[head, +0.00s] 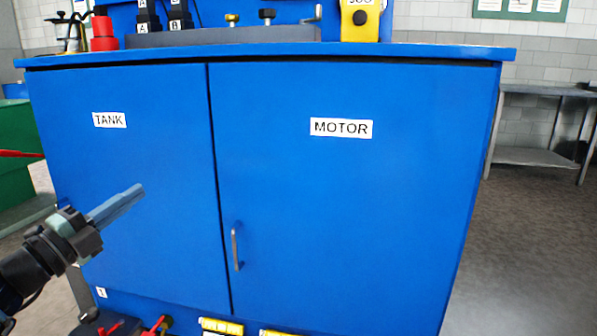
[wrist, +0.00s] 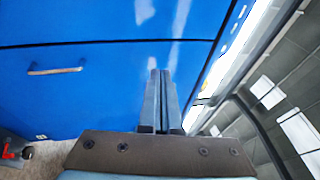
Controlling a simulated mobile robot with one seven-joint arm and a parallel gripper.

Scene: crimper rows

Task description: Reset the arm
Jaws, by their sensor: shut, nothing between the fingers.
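My gripper (head: 138,190) is at the lower left of the head view, in front of the blue door marked TANK (head: 120,170). Its fingers are together and hold nothing. In the wrist view the shut fingers (wrist: 160,76) point up the picture, with blue cabinet surface beyond them. I cannot tell how wide the gap between fingertips and cabinet is.
A blue cabinet with a MOTOR door (head: 340,200) fills the middle; both doors look closed. A door handle (head: 236,248) sticks out. Valves and yellow-tagged parts (head: 222,326) sit low in front. A metal table (head: 540,155) stands at right, with open floor (head: 530,250) before it.

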